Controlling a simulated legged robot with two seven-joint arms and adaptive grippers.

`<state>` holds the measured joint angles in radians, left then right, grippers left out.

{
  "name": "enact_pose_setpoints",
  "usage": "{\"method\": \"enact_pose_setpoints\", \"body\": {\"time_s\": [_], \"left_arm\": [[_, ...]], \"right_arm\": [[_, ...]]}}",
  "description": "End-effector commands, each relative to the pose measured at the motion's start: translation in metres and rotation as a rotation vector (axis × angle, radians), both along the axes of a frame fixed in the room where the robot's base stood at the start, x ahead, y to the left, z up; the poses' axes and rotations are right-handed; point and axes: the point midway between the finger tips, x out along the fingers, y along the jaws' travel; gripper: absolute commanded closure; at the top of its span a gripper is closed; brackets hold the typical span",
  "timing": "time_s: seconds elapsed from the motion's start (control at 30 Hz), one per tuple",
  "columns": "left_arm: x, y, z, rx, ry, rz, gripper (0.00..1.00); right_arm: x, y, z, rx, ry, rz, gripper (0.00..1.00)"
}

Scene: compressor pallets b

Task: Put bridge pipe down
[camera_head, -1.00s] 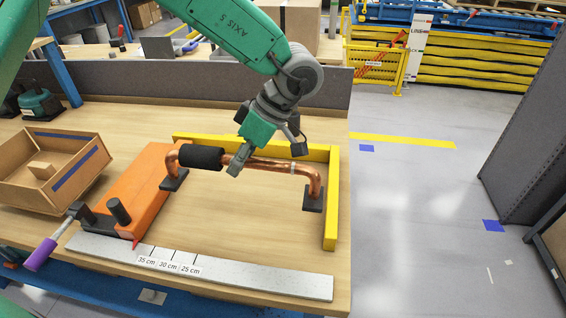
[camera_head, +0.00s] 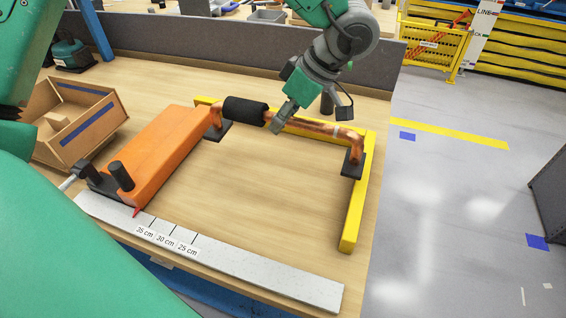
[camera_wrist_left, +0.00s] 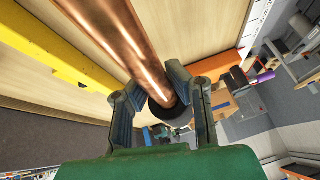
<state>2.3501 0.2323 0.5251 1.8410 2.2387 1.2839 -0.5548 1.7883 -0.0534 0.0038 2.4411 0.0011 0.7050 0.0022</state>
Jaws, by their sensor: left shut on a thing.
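The bridge pipe (camera_head: 318,128) is a copper pipe with a black sleeve (camera_head: 245,111) and bent-down ends with dark flat plates. It also shows in the left wrist view (camera_wrist_left: 122,35). My left gripper (camera_head: 280,126) is shut on the pipe just right of the sleeve; its fingers (camera_wrist_left: 153,85) straddle the copper in the wrist view. The pipe runs along the yellow L-shaped stop (camera_head: 357,205), with its right plate beside the side bar and its left plate near the orange block (camera_head: 160,150). I cannot tell whether the plates touch the table. My right gripper is not in view.
A ruler strip (camera_head: 270,277) with centimetre marks lies along the table's front edge. A wooden box (camera_head: 92,132) stands at the left. A grey panel (camera_head: 200,50) borders the back. The table inside the yellow stop is bare.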

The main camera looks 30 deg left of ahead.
Motion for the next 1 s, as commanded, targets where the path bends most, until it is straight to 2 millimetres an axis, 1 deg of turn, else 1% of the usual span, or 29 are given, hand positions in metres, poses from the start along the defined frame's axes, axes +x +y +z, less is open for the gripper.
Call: {"method": "enact_pose_setpoints", "body": {"time_s": [0.03,0.1,0.2,0.37,0.53,0.6,0.77,0.8,0.83,1.0], "left_arm": [[-0.001,0.004,-0.012,0.002,0.005,0.002,1.00],[-0.001,0.005,-0.024,-0.001,0.003,0.002,1.00],[-0.001,0.004,-0.034,0.000,0.002,0.002,1.00],[-0.001,-0.001,-0.044,0.004,0.001,0.002,1.00],[0.000,-0.006,-0.068,0.011,0.002,0.000,1.00],[0.000,-0.005,-0.072,0.010,0.001,0.001,1.00],[0.000,-0.002,-0.073,0.001,-0.003,0.001,1.00],[0.000,-0.001,-0.074,-0.001,-0.002,0.002,0.78],[0.000,-0.001,-0.074,-0.002,-0.002,0.001,0.67],[0.000,0.001,-0.074,-0.002,0.000,0.002,0.67]], "right_arm": [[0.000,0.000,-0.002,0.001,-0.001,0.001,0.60],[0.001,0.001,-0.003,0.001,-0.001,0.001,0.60],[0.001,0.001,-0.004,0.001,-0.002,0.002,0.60],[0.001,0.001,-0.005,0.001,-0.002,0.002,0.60],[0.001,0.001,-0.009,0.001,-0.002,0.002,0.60],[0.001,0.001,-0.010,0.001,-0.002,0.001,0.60],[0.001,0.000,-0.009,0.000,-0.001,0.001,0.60],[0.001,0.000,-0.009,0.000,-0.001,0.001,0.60],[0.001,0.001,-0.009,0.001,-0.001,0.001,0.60],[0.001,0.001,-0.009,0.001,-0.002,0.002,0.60]]}}
